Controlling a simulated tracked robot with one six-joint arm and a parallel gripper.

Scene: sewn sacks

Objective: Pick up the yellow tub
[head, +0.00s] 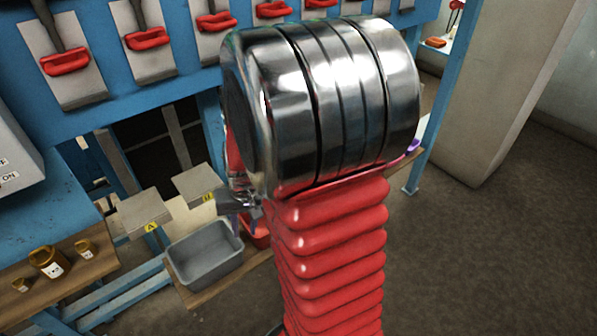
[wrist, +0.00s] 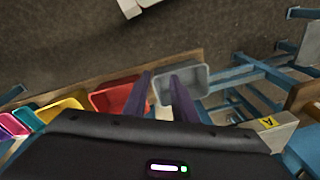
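The yellow tub (wrist: 62,108) shows in the wrist view at the left, left of the red tub (wrist: 112,96). Its lower part is hidden by the dark body of my gripper. In the head view I do not see it; my red arm blocks that part of the bench. My gripper (wrist: 160,78) has its two purple fingers apart, with nothing held between them. The fingers overlap the red tub and the grey tub (wrist: 196,76) in the picture, to the right of the yellow tub. In the head view my gripper (head: 242,204) is partly hidden behind my arm.
The grey tub (head: 203,262) stands on a wooden shelf near two plates marked A (head: 140,212) and B (head: 198,183). Brown jars (head: 48,262) stand on a shelf at left. Blue frame posts and a panel with red handles (head: 148,38) stand behind. A pillar (head: 505,90) is at right.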

